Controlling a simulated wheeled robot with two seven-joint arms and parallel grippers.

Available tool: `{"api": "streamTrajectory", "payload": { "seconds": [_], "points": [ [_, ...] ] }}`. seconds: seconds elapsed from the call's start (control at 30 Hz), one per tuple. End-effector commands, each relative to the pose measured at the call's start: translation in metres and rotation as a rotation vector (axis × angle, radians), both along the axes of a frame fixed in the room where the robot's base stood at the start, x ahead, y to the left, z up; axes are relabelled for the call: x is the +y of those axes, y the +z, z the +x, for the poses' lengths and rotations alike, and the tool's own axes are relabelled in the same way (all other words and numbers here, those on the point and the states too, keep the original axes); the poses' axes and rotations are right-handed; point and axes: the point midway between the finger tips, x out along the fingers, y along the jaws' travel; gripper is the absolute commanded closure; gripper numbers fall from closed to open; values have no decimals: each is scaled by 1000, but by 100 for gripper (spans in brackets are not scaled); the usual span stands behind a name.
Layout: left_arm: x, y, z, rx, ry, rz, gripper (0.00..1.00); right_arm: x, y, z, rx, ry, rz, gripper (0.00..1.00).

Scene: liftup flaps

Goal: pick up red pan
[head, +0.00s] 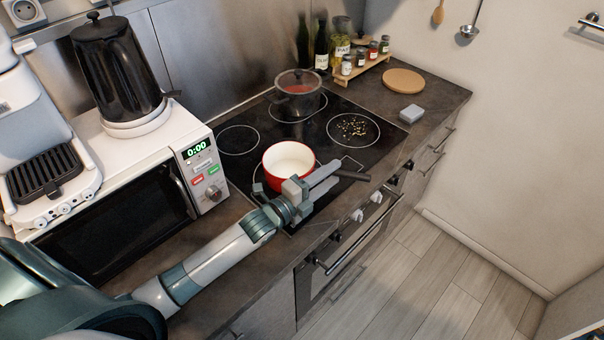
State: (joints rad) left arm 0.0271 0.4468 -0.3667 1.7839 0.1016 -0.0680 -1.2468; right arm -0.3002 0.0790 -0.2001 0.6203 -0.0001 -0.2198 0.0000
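The red pan (276,180) has a white inside and sits upright on the black cooktop, near its front left. Its dark handle (353,176) points right, toward the counter's front edge. My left gripper (336,174) is at the handle, to the right of the pan's bowl. Its two fingers are spread apart, and the handle's end shows beyond the fingertips. The gripper hides the inner part of the handle, and I cannot tell whether the fingers touch it. My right gripper is not in view.
Small bits lie on the right burner (352,128). A microwave (118,205) carrying a black kettle (118,70) stands on the left. Bottles and a spice rack (362,68) stand behind.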

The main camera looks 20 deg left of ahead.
Motion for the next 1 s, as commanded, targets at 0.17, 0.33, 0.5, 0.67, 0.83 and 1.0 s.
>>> {"api": "streamTrajectory", "payload": {
  "seconds": [0.17,0.33,0.5,0.67,0.83,1.0],
  "points": [
    [0,0,1,0,0,0,61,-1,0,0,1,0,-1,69],
    [0,0,1,0,0,0,61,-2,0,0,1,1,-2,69],
    [0,0,1,0,0,0,71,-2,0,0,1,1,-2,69],
    [0,0,1,-1,0,0,100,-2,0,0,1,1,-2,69],
    [0,1,1,-2,0,0,100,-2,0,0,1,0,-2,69],
    [0,3,1,-7,0,0,100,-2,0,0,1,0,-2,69]
  ]
}}
